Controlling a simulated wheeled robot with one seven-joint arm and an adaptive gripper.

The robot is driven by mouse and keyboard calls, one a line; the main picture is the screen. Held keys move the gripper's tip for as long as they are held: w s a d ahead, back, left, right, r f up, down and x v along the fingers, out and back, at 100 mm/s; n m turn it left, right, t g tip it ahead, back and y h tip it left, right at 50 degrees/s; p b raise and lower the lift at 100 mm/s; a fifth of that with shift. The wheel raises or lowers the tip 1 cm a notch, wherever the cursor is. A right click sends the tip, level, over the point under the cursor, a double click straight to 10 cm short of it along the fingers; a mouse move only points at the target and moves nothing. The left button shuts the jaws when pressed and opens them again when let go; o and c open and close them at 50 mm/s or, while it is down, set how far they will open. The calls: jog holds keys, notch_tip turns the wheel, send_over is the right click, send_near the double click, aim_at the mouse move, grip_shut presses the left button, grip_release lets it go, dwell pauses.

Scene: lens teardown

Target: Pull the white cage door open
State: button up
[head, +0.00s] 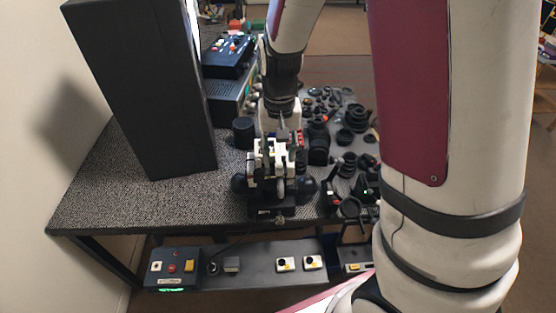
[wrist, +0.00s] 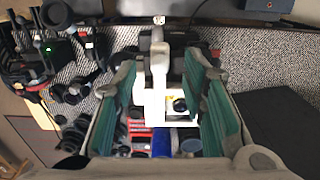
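A white part that looks like the cage door (wrist: 160,72) shows in the wrist view as an upright bar with a wider white plate below it. In the wrist view my gripper (wrist: 158,75) is open, with one teal-padded finger on each side of the white part. No finger clearly touches it, and I cannot tell its depth between the pads. In the head view my gripper (head: 279,150) is over a white and black device at the table's front edge. There the white parts overlap, so the door cannot be told apart clearly.
A tall black box (head: 145,90) stands on the left of the speckled table (head: 110,205). Black lens rings (head: 355,117) and small parts crowd the right side. A dark blue panel (head: 228,54) is at the back. A lower shelf (head: 255,268) holds switch boxes.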

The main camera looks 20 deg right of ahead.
aim_at(279, 167)
jog(key=shift+f, duration=1.9)
jog(key=shift+c, duration=0.5)
grip_shut()
